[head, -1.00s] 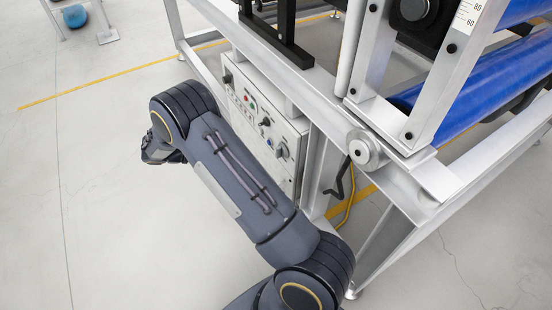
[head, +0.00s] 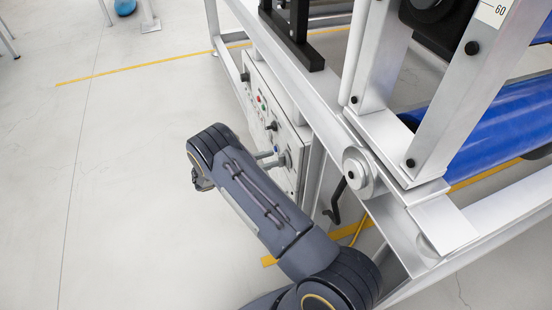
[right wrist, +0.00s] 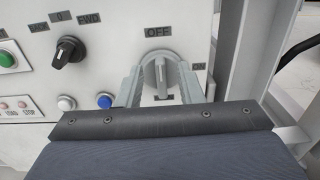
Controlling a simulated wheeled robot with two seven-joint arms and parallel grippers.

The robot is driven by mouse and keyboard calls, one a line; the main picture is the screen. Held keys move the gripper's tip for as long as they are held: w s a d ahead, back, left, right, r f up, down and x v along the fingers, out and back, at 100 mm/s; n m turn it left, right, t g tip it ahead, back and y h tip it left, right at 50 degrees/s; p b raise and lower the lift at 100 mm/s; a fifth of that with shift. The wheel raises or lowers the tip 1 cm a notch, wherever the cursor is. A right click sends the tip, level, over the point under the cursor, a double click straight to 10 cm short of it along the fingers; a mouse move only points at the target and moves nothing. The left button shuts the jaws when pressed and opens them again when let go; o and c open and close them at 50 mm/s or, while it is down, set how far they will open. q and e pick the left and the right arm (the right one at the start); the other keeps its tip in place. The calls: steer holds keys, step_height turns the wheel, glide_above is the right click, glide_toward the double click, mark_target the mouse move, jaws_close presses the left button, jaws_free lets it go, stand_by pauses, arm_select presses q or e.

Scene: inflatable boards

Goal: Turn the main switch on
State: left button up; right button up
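The main switch (right wrist: 160,73) is a grey rotary knob on the panel in the right wrist view. Its handle stands about upright, under the OFF label (right wrist: 158,31); an ON label (right wrist: 199,67) sits to its right. My right gripper (right wrist: 163,88) has one finger on each side of the knob, open, with the handle between them. I cannot tell whether either finger touches it. In the head view my right gripper (head: 268,159) reaches the control panel (head: 262,97) from the left, and my arm hides part of the panel. My left gripper is not in view.
A black selector (right wrist: 68,51), a green button (right wrist: 7,58) and a blue button (right wrist: 105,101) are left of the switch. The metal frame (head: 318,105) and blue roller (head: 500,125) stand right of the panel.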

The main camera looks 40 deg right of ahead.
mark_target(283, 161)
steer(key=shift+x, duration=1.2)
jaws_close()
